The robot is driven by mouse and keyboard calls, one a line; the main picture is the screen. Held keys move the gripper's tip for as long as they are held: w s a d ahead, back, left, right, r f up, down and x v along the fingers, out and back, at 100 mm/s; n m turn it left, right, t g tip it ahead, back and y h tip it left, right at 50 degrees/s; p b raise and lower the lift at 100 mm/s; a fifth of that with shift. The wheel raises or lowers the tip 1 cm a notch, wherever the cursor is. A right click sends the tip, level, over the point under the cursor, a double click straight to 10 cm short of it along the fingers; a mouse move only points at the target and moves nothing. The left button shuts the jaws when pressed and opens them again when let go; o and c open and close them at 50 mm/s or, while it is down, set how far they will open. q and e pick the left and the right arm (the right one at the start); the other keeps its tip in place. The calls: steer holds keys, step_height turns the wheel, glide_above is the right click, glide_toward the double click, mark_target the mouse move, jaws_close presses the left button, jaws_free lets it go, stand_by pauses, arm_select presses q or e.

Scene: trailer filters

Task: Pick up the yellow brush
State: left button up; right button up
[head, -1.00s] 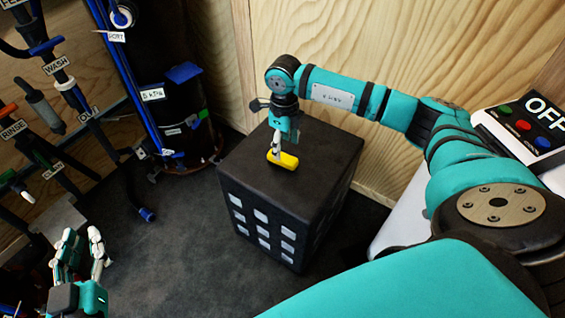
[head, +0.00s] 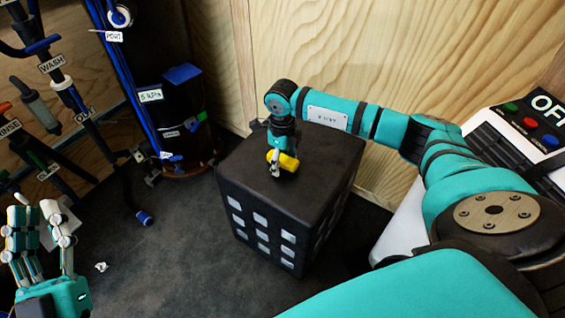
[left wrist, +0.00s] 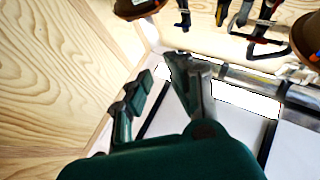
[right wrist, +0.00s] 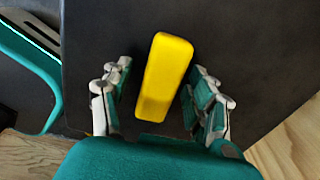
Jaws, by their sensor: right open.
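The yellow brush (head: 284,160) is on or just above the top of a black box (head: 300,190). In the right wrist view the brush (right wrist: 165,76) appears as a yellow block lying between the two fingers, with a gap on both sides. My right gripper (head: 272,172) is open and pointed down over the box, its fingers around the brush without visibly closing on it. It also shows in the right wrist view (right wrist: 165,95). My left gripper (head: 42,215) is at the lower left, empty, with its fingers apart, far from the brush.
Hoses and labelled tools hang at the left beside a dark cylinder (head: 185,115). A panel with coloured buttons (head: 530,122) is at the right. A plywood wall (head: 390,50) stands behind the box. The floor (head: 170,255) left of the box is mostly clear, with a small white piece on it.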

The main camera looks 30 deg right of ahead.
mark_target(283, 160)
jaws_close()
arm_select(q)
steer(key=shift+w+f, duration=0.1)
arm_select(e)
steer(key=shift+r, duration=0.2)
